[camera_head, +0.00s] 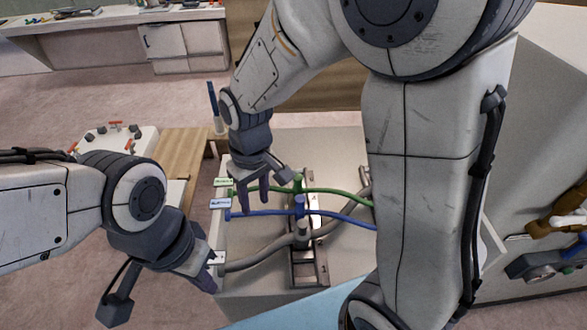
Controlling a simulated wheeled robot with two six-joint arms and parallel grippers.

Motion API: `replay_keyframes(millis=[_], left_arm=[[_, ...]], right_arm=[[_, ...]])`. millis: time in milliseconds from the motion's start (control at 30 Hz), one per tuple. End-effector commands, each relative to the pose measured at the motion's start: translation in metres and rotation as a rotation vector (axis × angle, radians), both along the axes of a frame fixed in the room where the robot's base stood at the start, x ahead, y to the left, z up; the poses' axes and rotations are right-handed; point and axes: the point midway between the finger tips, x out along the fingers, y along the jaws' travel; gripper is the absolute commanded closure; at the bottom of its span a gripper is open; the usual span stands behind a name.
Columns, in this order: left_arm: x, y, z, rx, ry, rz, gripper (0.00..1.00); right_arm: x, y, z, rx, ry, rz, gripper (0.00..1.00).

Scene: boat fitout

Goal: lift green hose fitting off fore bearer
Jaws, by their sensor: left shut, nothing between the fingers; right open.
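A green hose fitting (298,184) stands upright on the dark metal bearer frame (308,272), with a green hose (335,191) running to the right from it. A blue fitting (299,207) on a blue hose (348,217) stands just in front of it. My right gripper (254,199) is open and points down, left of the green fitting and apart from it. Its fingers hang over the green hose's left stretch; I cannot tell whether they touch it. My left gripper (208,282) is shut and empty at the front left, beside the bench edge.
A thick grey hose (262,259) crosses the front of the bench top (250,284). Green (223,182) and blue (220,203) labels stand at the left edge. My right arm hides much of the right side. A white tray with red-handled parts (120,142) stands at left.

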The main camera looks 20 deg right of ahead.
Motion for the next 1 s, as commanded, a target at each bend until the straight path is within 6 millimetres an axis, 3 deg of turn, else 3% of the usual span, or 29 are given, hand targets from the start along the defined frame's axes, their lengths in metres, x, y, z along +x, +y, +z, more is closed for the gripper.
replay_keyframes(millis=[33,100,200,300,500,800,1000], left_arm=[[0.000,0.000,0.021,0.000,0.000,0.000,1.00],[0.000,0.000,0.033,0.001,0.001,0.001,1.00],[0.000,0.000,0.047,0.000,0.000,0.001,1.00],[0.000,0.000,0.057,0.000,0.000,0.001,1.00],[0.000,0.000,0.065,0.001,0.001,0.001,1.00],[0.000,0.000,0.075,0.001,0.001,0.001,1.00],[0.000,0.000,0.080,0.001,0.001,0.002,1.00]], right_arm=[[0.028,-0.020,0.002,-0.011,0.014,-0.061,0.55],[0.061,-0.044,-0.010,-0.019,0.015,-0.117,0.55],[0.096,-0.080,-0.029,-0.028,0.018,-0.186,0.55],[0.116,-0.111,-0.048,-0.034,0.023,-0.237,0.55],[0.132,-0.141,-0.073,-0.039,0.026,-0.280,0.55],[0.133,-0.141,-0.117,-0.040,0.027,-0.281,0.55],[0.133,-0.141,-0.130,-0.040,0.027,-0.281,0.55]])
